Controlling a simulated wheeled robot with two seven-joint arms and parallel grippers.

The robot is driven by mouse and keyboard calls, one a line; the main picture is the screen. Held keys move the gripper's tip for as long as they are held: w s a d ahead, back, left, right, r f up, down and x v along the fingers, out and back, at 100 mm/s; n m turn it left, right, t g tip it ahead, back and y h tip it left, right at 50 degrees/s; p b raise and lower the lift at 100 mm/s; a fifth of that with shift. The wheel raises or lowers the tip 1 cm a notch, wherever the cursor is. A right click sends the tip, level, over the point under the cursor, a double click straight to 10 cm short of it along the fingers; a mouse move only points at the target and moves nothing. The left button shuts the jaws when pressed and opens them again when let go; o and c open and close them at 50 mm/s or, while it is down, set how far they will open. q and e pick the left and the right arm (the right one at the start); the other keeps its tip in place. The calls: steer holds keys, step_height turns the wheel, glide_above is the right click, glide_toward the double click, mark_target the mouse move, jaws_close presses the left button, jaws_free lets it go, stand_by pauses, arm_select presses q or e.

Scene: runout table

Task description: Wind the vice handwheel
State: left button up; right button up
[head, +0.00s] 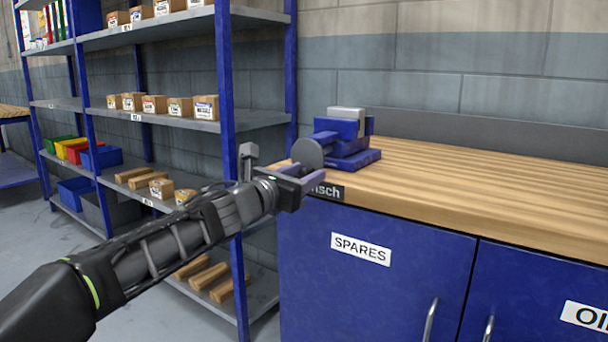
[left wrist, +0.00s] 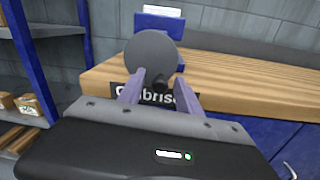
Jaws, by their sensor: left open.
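The blue vice (head: 345,140) with a grey top block stands on the wooden bench at its left end. Its grey round handwheel (head: 306,153) faces my left arm. In the left wrist view the handwheel (left wrist: 152,52) is a plain disc with a short dark handle (left wrist: 176,82) low on its face. My left gripper (head: 303,180) is open just in front of the wheel's lower part. In the left wrist view its two fingers (left wrist: 160,88) stand apart, with the handle between them in the picture. I cannot tell whether they touch it. My right gripper is out of view.
The bench top (head: 480,190) is clear to the right of the vice. Blue cabinet doors (head: 365,285) with handles are below it. A blue shelf rack (head: 228,100) with boxes and bins stands close on the left, behind my arm.

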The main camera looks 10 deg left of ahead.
arm_select(q)
jaws_close()
stand_by(0.3)
stand_by(0.5)
